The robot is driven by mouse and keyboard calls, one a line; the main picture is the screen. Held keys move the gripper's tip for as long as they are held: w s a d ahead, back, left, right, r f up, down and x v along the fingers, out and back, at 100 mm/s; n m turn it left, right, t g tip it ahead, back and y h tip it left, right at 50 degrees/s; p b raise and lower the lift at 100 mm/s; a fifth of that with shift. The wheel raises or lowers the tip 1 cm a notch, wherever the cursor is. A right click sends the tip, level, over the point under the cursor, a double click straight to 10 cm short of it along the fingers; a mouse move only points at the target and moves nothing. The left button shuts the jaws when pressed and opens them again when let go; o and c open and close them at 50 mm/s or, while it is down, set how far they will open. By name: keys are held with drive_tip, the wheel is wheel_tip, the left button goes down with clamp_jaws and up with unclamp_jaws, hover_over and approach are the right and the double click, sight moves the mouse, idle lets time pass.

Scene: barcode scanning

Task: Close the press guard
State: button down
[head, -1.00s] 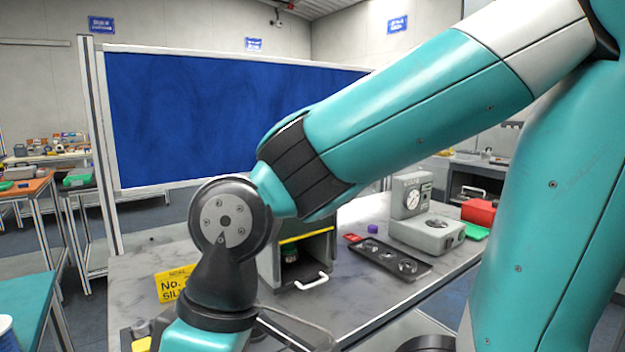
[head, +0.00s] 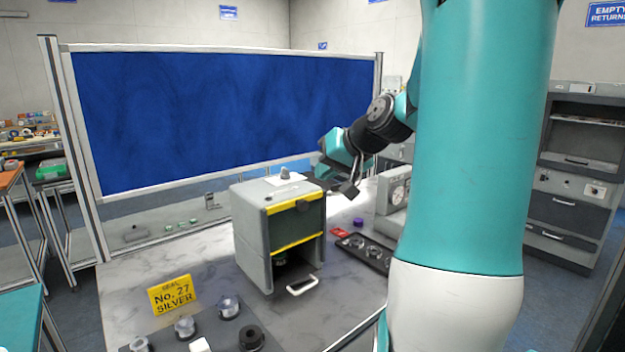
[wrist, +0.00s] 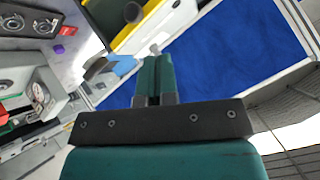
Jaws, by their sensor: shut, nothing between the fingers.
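The press (head: 252,240) is a grey box on the bench, left of my arm in the head view. Its guard (head: 297,222) is a dark panel with yellow edges across the upper front. Below it the front is open, with a dark inside and a small greenish item (head: 280,258). A white handle (head: 302,286) sticks out low in front. My gripper (head: 349,190) is right of the press top, apart from it in the head view. In the wrist view my gripper (wrist: 154,58) is shut and empty, with part of the yellow-edged press (wrist: 120,42) beyond it.
A black tray with round wells (head: 365,250) and a grey dial gauge (head: 395,190) stand right of the press. A red piece (head: 339,232) and a purple cap (head: 358,222) lie nearby. A yellow sign (head: 172,295) and several small parts stand front left. A blue screen (head: 220,120) stands behind.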

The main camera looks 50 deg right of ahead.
drive_tip(key=s+d+r+m+h, duration=0.1)
drive_tip(key=s+d, duration=0.1)
drive_tip(key=d, duration=0.2)
drive_tip(key=p, duration=0.4)
approach(301, 199)
drive_tip(key=w+d, duration=0.2)
drive_tip(key=f, duration=0.1)
drive_tip(key=a+f, duration=0.1)
drive_tip(key=w+f, duration=0.1)
drive_tip(key=shift+a+p, duration=0.25)
drive_tip(key=shift+p, duration=0.05)
drive_tip(key=shift+w+a+f, duration=0.15)
drive_tip(key=shift+f, duration=0.15)
wheel_tip(301, 199, down, 12)
drive_tip(key=b, duration=1.1)
drive_tip(key=shift+b, duration=0.35)
drive_tip(key=shift+f, duration=0.15)
